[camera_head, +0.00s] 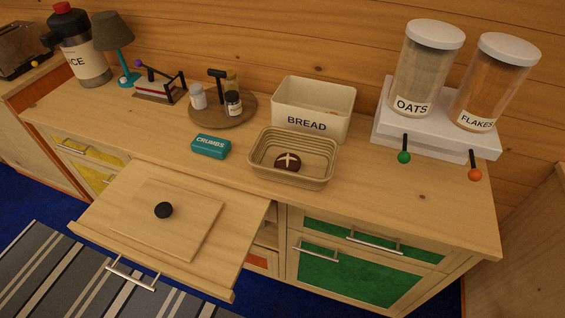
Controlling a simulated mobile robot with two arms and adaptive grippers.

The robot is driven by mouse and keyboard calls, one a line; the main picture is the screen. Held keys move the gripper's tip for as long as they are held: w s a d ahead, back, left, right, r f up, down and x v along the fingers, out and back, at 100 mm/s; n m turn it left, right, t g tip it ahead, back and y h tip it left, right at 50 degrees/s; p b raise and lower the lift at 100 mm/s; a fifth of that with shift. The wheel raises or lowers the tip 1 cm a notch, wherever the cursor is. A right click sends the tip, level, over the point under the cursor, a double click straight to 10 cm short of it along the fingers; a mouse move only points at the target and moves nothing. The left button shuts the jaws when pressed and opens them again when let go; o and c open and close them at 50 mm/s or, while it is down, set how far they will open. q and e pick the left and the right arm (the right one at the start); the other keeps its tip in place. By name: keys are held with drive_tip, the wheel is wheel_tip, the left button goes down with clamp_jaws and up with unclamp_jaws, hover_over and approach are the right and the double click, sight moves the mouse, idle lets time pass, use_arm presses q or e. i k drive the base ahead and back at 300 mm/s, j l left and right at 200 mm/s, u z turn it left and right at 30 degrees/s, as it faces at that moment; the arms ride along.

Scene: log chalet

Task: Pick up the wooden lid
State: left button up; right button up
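The wooden lid (189,219) is a flat, pale rectangular board with a round black knob (164,210) on its top. It lies flat on a pulled-out wooden board (110,188) that juts from the front of the counter, at the lower left of the head view. Nothing covers the lid. Neither of my grippers shows in the head view.
An open cream BREAD bin (312,121) stands at the back of the counter. Before it are a basket (261,170) holding a small loaf (288,162) and a teal CRUMBS box (211,146). A round tray (250,111) and cereal dispensers (428,70) stand behind.

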sight(175, 221)
drive_tip(key=u, duration=1.05)
drive_tip(key=z, duration=1.25)
drive_tip(key=u, duration=1.25)
